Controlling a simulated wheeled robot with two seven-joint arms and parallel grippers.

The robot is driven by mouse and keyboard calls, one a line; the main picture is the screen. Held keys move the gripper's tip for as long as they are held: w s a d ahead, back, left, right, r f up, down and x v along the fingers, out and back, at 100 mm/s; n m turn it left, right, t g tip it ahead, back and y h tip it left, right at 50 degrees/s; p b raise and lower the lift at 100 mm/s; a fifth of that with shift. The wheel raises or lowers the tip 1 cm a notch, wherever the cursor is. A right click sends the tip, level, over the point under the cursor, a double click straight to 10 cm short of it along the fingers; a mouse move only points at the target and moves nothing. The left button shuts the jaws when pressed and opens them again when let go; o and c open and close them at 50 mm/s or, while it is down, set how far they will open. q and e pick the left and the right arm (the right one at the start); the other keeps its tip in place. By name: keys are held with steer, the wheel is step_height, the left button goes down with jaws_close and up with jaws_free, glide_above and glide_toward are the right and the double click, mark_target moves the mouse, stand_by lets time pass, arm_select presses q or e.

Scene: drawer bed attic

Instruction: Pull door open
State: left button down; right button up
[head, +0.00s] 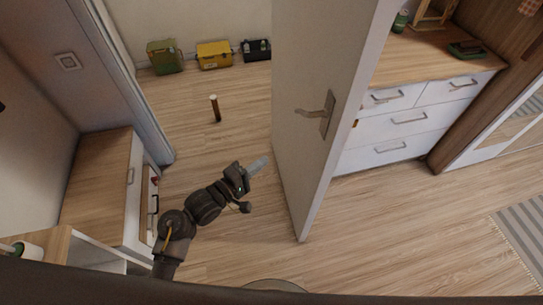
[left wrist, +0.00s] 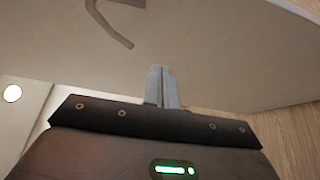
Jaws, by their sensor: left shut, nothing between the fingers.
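The white door (head: 300,95) stands swung open in the middle of the head view, its free edge facing right and toward me. Its metal lever handle (head: 318,113) is on the face turned to the left. My left gripper (head: 262,161) is shut and empty, low beside the door's left face and below the handle. In the left wrist view, the shut fingers (left wrist: 160,85) point at the door face (left wrist: 220,50), and part of the handle (left wrist: 108,25) shows above them. I cannot tell whether the fingertips touch the door. My right gripper is not in view.
A white drawer unit (head: 400,130) stands behind the door on the right. A low wooden cabinet (head: 97,185) is at left. Green (head: 164,57), yellow (head: 214,54) and black boxes (head: 256,50) line the far wall. A small post (head: 215,108) stands on the floor.

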arm_select(q)
steer(key=s+a+b, duration=0.1)
steer(key=s+a, duration=0.3)
steer(key=s, duration=0.4)
steer(key=shift+f, duration=0.1)
steer(key=s+a+f+m+g+y, duration=0.1)
steer(key=a+f+m+y, duration=0.15)
steer(key=f, duration=0.75)
steer(key=s+a+f+m+g+y, duration=0.2)
steer(key=a+f, duration=0.1)
steer(key=f, duration=0.7)
steer(key=s+a+f+m+g+y, duration=0.1)
steer(key=a+f+m+y, duration=0.2)
steer(key=f, duration=0.7)
steer(key=s+a+f+m+g+y, duration=0.1)
steer(key=s+a+f+g, duration=0.1)
steer(key=s+f, duration=0.5)
steer(key=s+a+f+m+g+y, duration=0.1)
steer(key=s+f, duration=0.5)
steer(key=s, duration=0.6)
steer(key=s+a+f+m+g+y, duration=0.2)
steer(key=s+a+f+g, duration=0.3)
steer(key=s, duration=0.5)
step_height(320, 180, down, 3)
steer(key=shift+s+a+r+y, duration=0.15)
steer(key=shift+s+a+y, duration=0.1)
steer(key=shift+s+y, duration=0.1)
